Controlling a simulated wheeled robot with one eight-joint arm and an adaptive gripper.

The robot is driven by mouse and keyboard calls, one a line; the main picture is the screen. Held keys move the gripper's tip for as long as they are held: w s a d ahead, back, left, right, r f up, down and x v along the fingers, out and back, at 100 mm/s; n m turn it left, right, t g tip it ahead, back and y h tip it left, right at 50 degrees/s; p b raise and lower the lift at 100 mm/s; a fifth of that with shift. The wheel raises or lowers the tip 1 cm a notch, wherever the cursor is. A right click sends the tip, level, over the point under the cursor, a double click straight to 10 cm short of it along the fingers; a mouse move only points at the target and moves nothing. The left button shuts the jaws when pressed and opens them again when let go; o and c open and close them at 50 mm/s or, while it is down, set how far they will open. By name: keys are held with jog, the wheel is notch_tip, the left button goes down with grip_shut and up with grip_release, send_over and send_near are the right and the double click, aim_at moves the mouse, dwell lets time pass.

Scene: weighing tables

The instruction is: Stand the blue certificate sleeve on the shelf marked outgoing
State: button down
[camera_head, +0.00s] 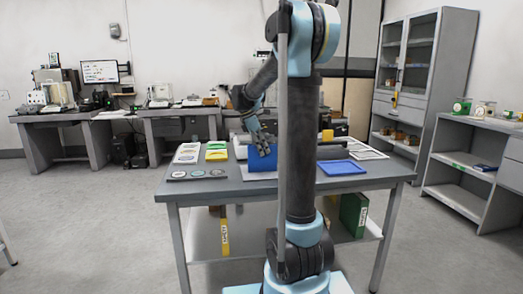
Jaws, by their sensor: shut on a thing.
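My gripper (264,149) is over the middle of the grey table and is shut on the blue certificate sleeve (262,163). The sleeve shows as a blue upright panel at the tabletop, partly hidden by my gripper and arm. I cannot tell whether its lower edge touches the table. A low grey shelf unit (455,196) stands at the right with a green label strip on a shelf edge. The strip is too small to read, so I cannot tell which shelf is marked outgoing.
The grey table (240,186) also holds a blue tray (342,168), a white-framed tray (368,155), yellow and green pieces (216,151) and a dark strip with round discs (197,174). A dark blue item (486,167) lies on the right shelf unit. Open floor separates table and shelf unit.

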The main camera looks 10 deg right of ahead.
jog(key=c, duration=1.3)
grip_release()
